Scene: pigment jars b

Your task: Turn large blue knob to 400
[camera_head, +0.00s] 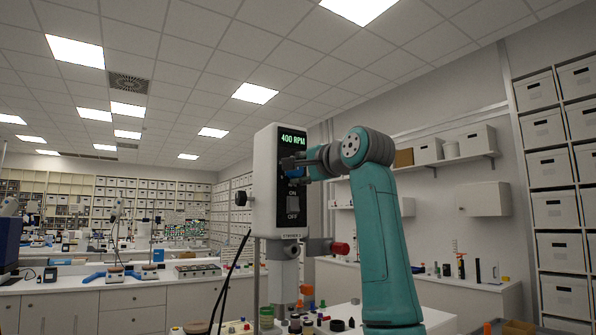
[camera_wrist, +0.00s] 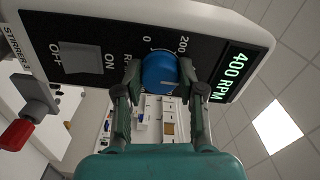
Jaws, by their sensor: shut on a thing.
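The stirrer (camera_head: 265,185) is a white upright unit with a black front panel. Its large blue knob (camera_wrist: 159,73) sits between my two fingers in the wrist view. In the head view the knob is mostly hidden behind my gripper (camera_head: 296,166). My gripper also shows in the wrist view (camera_wrist: 158,80), shut on the knob from both sides. The green display (camera_wrist: 231,72) reads 400 RPM, and it reads the same in the head view (camera_head: 293,138). A grey ON/OFF switch (camera_wrist: 80,57) is on the same panel.
A red clamp knob (camera_head: 340,248) sticks out to the right below the stirrer. Several small jars (camera_head: 296,323) stand on the bench beneath it. A black cable (camera_head: 232,268) hangs at its left. Shelves with white boxes (camera_head: 558,140) line the right wall.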

